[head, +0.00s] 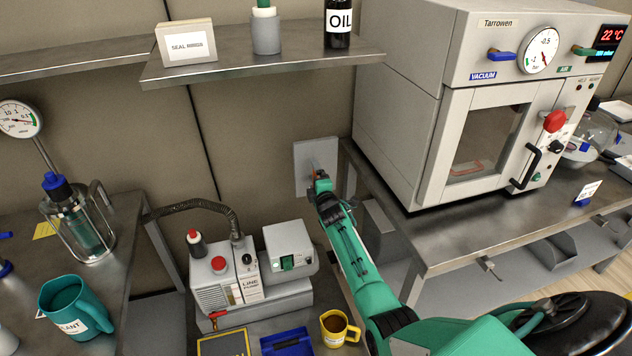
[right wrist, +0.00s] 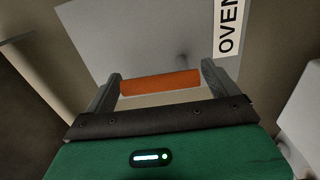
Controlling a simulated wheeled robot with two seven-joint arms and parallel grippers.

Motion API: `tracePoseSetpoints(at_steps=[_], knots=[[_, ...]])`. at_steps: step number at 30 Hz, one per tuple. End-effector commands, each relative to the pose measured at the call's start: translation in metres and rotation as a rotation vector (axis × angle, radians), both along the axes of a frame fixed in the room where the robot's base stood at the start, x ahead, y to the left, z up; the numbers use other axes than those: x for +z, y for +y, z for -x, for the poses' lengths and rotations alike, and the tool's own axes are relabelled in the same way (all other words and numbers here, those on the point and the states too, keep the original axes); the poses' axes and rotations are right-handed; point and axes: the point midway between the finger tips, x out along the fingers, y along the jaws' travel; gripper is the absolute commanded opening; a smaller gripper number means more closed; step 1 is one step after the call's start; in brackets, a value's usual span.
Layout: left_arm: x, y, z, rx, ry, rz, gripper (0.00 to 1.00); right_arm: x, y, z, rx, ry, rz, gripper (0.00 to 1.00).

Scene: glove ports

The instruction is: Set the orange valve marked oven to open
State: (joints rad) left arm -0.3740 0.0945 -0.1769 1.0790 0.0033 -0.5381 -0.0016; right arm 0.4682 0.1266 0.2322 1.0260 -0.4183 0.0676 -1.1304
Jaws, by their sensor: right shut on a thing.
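The orange valve handle (right wrist: 160,84) lies between the two grey fingers of my right gripper (right wrist: 160,88) in the right wrist view, running across from finger to finger. It sits in front of a pale grey wall plate (right wrist: 140,40). A white label reading OVEN (right wrist: 229,28) is on the plate's right side there. In the head view my right arm reaches to the same plate (head: 327,150) on the back wall, with the right gripper (head: 317,180) at it. The gripper hides most of the handle in that view. My left gripper is not in view.
A vacuum oven (head: 400,110) stands on the right bench, close beside the arm. A pump (head: 225,285) with a hose (head: 205,207) stands below left. A yellow mug (head: 335,330) and a blue tray (head: 287,342) are near my forearm. A shelf (head: 260,60) overhangs above left.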

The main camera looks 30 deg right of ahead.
Motion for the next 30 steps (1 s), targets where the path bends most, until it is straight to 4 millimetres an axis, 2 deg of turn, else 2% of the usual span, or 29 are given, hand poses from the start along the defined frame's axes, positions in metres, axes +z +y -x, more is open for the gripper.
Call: tracePoseSetpoints(at_steps=[6,17,18,19,30], knots=[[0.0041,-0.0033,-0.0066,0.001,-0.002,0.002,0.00,-0.0015,0.0016,0.0000,0.001,0.009,0.031,0.50],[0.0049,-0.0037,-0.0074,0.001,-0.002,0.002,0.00,-0.0016,0.0018,0.0000,0.001,0.012,0.035,0.50],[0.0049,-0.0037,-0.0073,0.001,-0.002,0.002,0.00,-0.0016,0.0018,0.0001,0.001,0.012,0.035,0.95],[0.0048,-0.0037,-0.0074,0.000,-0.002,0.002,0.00,-0.0016,0.0018,0.0000,0.001,0.012,0.035,1.00],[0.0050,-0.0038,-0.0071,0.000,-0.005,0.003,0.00,-0.0010,0.0029,0.0066,0.001,0.009,0.033,1.00]])
